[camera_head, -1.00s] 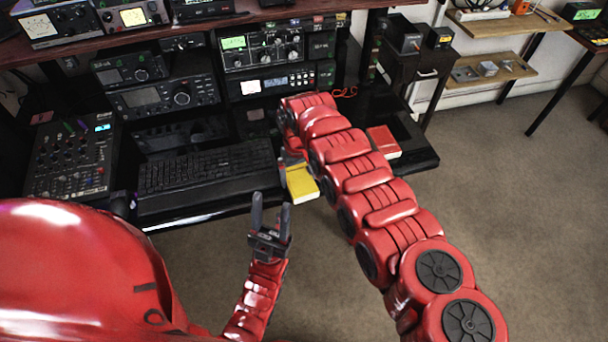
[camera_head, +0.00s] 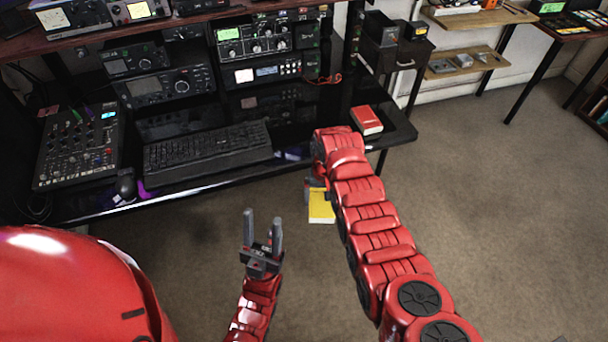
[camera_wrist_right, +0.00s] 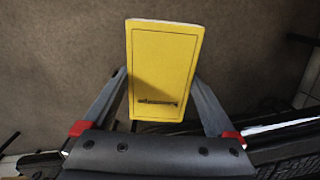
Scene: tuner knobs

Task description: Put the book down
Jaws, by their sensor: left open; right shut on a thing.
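A yellow book (camera_head: 321,207) is in my right gripper (camera_head: 312,186), held in front of the desk's front edge with brown carpet behind it in the picture. In the right wrist view the yellow book (camera_wrist_right: 163,70) sits between the two fingers of the gripper (camera_wrist_right: 163,100), its cover facing the camera. In the head view the arm hides part of the gripper. My left gripper (camera_head: 262,235) is open and empty, with its fingers pointing up in the picture, left of the book.
The black desk (camera_head: 290,164) carries a keyboard (camera_head: 207,147), a mixer (camera_head: 77,148) and radio units (camera_head: 168,84). A red book (camera_head: 366,121) lies on its right part, beside bare black surface. Open carpet (camera_head: 490,200) lies to the right.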

